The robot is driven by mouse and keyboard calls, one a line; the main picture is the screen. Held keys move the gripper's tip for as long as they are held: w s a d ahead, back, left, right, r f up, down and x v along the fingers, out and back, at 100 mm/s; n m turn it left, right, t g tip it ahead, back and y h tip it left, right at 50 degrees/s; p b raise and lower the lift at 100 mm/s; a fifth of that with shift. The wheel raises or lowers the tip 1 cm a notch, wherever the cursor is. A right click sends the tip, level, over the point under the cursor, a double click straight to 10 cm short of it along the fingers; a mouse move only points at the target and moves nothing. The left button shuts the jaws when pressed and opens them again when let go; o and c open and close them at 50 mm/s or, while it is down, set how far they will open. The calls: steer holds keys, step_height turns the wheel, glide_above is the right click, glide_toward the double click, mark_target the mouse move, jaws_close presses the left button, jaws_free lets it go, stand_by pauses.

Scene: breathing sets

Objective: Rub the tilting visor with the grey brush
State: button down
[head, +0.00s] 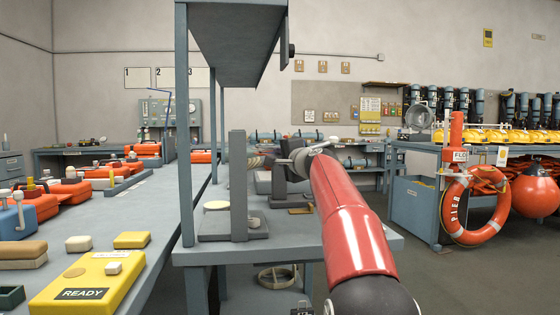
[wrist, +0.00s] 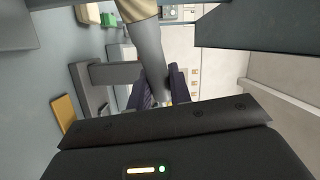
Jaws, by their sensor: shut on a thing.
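My gripper (head: 284,160) is at the end of my red arm, above the grey bench in the middle of the head view. In the wrist view my gripper (wrist: 158,90) is shut on the grey handle of the brush (wrist: 149,47). The brush's tan end points away from the fingers. In the head view the tan end of the brush (head: 257,161) reaches left, close to a grey upright plate (head: 238,190) on a flat base. I cannot tell whether they touch. No part is clearly recognisable as the tilting visor; my arm and gripper hide some of the bench.
A grey post (head: 185,130) and an overhead shelf (head: 235,35) stand close to the left. A yellow case (head: 75,285) marked READY lies on the left bench. A lifebuoy (head: 472,205) hangs at right. Open floor lies right of the middle bench.

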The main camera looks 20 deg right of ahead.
steer(key=shift+s+a+b, duration=0.25)
steer(key=shift+s+b, duration=0.25)
steer(key=shift+s, duration=0.3)
steer(key=shift+s+a+b, duration=0.25)
steer(key=shift+s+b, duration=0.2)
steer(key=shift+s, duration=0.35)
steer(key=shift+s, duration=0.15)
steer(key=s+b, duration=0.1)
steer(key=s+a+b, duration=0.1)
steer(key=s, duration=0.1)
steer(key=shift+s, duration=0.15)
steer(key=shift+s+d+b, duration=0.15)
steer(key=shift+s+d, duration=0.1)
steer(key=shift+d, duration=0.7)
steer(key=shift+s+d+b, duration=0.1)
steer(key=shift+s+d, duration=0.2)
steer(key=shift+d, duration=0.6)
steer(key=shift+s+d+b, duration=0.15)
steer(key=shift+s+d, duration=0.1)
steer(key=shift+d, duration=0.7)
steer(key=shift+d, duration=0.15)
steer(key=d, duration=0.2)
steer(key=shift+s+d, duration=0.3)
steer(key=shift+s, duration=0.1)
